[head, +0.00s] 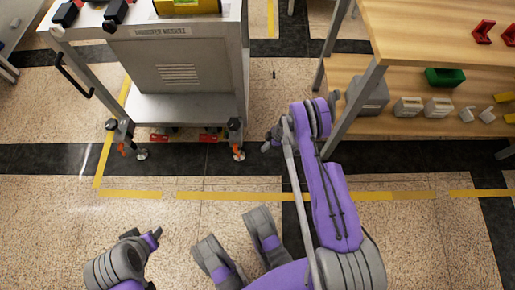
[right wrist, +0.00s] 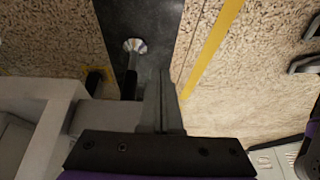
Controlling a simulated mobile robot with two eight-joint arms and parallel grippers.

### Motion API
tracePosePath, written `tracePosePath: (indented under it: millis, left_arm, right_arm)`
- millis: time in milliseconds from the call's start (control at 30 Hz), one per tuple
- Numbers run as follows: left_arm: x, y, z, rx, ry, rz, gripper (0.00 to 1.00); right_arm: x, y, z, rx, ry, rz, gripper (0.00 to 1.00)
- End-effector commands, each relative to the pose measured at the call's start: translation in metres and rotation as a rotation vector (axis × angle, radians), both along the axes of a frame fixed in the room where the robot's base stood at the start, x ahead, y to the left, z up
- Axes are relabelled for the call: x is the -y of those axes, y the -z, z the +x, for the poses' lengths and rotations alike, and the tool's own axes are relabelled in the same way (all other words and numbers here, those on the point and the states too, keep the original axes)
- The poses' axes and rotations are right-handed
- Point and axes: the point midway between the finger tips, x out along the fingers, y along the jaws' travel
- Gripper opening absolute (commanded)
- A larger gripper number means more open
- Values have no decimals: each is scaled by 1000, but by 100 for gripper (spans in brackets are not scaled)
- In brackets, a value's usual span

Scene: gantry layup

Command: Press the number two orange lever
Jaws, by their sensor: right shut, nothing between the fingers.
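A grey cart (head: 180,65) stands on wheels at the upper left of the head view. Small orange levers show at its near casters: one at the left caster (head: 122,149), one at the right caster (head: 238,153). I see no numbers on them. My right gripper (head: 269,143) is near the floor, just right of the right caster and apart from its lever. In the right wrist view its fingers (right wrist: 161,103) are shut and empty, near a silver levelling foot (right wrist: 135,45). My left gripper (head: 154,236) is at the lower left; its jaw state is unclear.
A wooden bench (head: 440,35) with a lower shelf holding grey and green bins stands close to the right of my right arm. Red parts (head: 209,136) show under the cart. Yellow tape (head: 235,196) marks the floor. The floor in front of the cart is clear.

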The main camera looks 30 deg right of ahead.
Motion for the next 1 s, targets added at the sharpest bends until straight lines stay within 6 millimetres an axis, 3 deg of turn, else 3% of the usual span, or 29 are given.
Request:
tracePosePath:
  millis: [100, 333, 1000]
  left_arm:
    - [0, -6, -1, 1, 0, 0, 50]
    - [0, -9, -2, 1, 0, 0, 50]
    - [0, -10, -2, 1, 0, 0, 50]
  right_arm:
    - [23, -4, -12, 1, 4, 0, 0]
    - [46, -5, -25, 0, 1, 1, 0]
    - [50, -5, -27, 0, -1, 1, 0]
